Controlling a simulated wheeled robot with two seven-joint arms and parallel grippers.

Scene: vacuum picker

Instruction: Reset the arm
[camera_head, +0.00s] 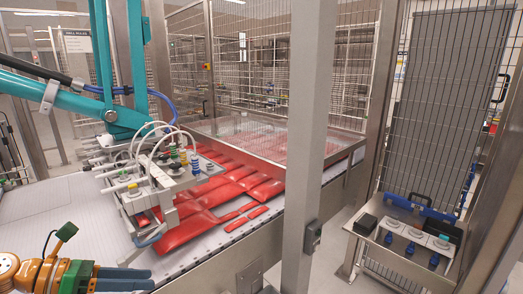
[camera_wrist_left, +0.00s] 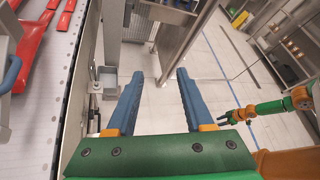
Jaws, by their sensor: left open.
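My left gripper (camera_head: 151,279) is at the bottom left of the head view, over the near side of the conveyor, its two blue-grey fingers pointing right. In the left wrist view the left gripper (camera_wrist_left: 159,76) is open and empty, its fingers apart over pale floor. My green and orange right arm shows at the right of the wrist view, with its small gripper (camera_wrist_left: 226,119) over the floor; whether it is open is too small to tell. A teal picker arm (camera_head: 72,99) carries a vacuum head (camera_head: 165,178) with white hoses, low over red packs (camera_head: 190,228).
The white conveyor (camera_head: 45,205) runs under the packs, with a metal side rail (camera_head: 245,268). A grey post (camera_head: 308,130) and mesh fence (camera_head: 435,110) stand to the right. Floor (camera_wrist_left: 215,75) beside the conveyor is clear.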

